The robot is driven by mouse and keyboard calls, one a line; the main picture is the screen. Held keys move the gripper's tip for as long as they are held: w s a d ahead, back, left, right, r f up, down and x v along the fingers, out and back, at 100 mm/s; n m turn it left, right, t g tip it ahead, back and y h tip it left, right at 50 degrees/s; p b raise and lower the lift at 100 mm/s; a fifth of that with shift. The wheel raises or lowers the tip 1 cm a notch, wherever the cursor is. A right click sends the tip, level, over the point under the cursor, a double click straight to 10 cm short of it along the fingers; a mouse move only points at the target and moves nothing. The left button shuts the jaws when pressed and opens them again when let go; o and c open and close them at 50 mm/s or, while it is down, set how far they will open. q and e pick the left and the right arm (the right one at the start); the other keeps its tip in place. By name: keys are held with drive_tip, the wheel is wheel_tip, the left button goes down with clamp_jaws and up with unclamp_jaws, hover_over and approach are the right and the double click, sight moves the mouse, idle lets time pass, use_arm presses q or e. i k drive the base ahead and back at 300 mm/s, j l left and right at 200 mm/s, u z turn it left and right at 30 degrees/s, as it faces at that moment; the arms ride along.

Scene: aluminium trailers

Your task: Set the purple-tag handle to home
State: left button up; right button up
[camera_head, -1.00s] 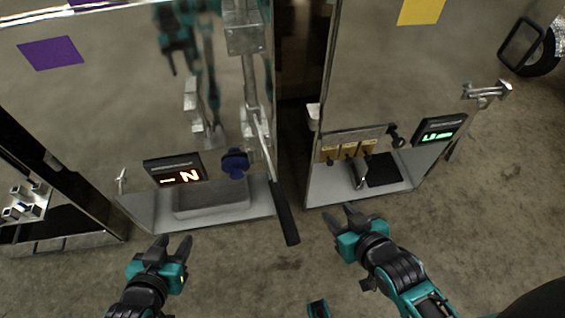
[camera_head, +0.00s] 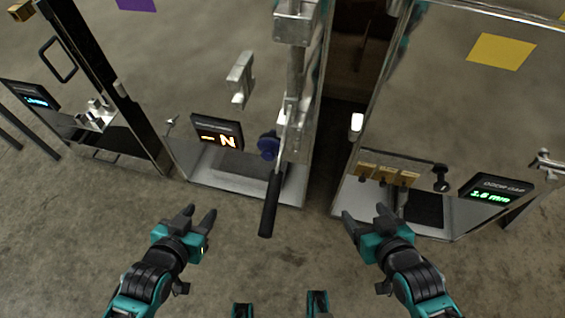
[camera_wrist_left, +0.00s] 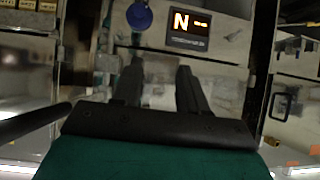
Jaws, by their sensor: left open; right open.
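The purple tag (camera_head: 136,4) is cut off at the top edge of the head view, on a shiny metal trailer panel. On that unit a lever with a black grip (camera_head: 270,204) hangs down and toward me on a silver rod. A blue knob (camera_head: 268,146) sits just left of the rod.
A yellow-tagged unit (camera_head: 502,51) stands at the right with small levers and a green display (camera_head: 496,190). A dark gap separates the two units. Another unit with a blue-lit display (camera_head: 31,95) stands at the left. The floor in front is clear.

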sight(291, 105)
drive_tip(key=k+l+u, duration=0.2)
drive_tip(key=k+l, duration=0.6)
